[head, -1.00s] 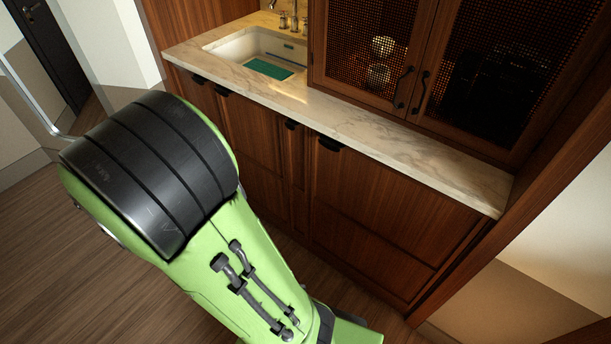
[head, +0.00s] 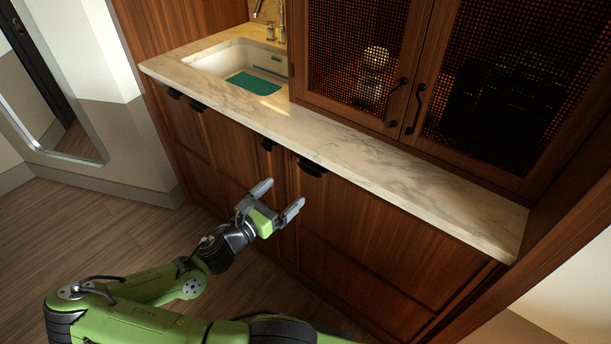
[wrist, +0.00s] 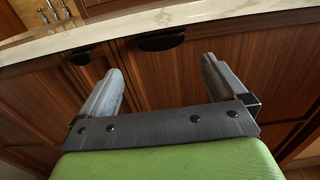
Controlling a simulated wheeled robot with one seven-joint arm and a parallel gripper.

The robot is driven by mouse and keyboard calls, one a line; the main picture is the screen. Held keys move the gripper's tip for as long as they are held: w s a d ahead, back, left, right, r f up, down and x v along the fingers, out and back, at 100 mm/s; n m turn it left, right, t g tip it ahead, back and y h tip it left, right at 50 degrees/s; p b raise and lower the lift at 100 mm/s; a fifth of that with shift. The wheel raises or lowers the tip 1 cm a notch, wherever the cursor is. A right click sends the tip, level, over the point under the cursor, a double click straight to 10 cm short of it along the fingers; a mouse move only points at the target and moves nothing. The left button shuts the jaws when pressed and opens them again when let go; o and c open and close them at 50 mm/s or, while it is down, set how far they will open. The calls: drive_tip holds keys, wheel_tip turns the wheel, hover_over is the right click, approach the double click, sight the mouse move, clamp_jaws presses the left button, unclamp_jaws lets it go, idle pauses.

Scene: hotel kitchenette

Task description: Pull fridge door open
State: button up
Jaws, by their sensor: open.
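The fridge is not plainly marked; the wide wooden front (head: 370,240) on the right of the lower cabinets looks like its door, and it is shut. Its black cup handle (head: 311,167) sits at the top left, under the counter edge. In the wrist view this handle (wrist: 160,40) is ahead of my gripper (wrist: 162,68), between the two fingers in the picture. My gripper (head: 281,195) is open and empty, below the handle in the head view and apart from it.
A smaller black handle (head: 268,144) is just left. A marble counter (head: 350,150) overhangs the fronts, with a sink (head: 225,65) at its left end. Mesh-door upper cabinets (head: 400,60) stand on it. Wooden floor (head: 90,220) is free at left.

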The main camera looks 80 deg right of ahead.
sight(308, 170)
drive_tip(key=b+x, duration=0.1)
drive_tip(key=x, duration=0.9)
drive_tip(key=shift+s+d+b, duration=0.1)
drive_tip(key=shift+b, duration=0.2)
drive_tip(key=c, duration=1.3)
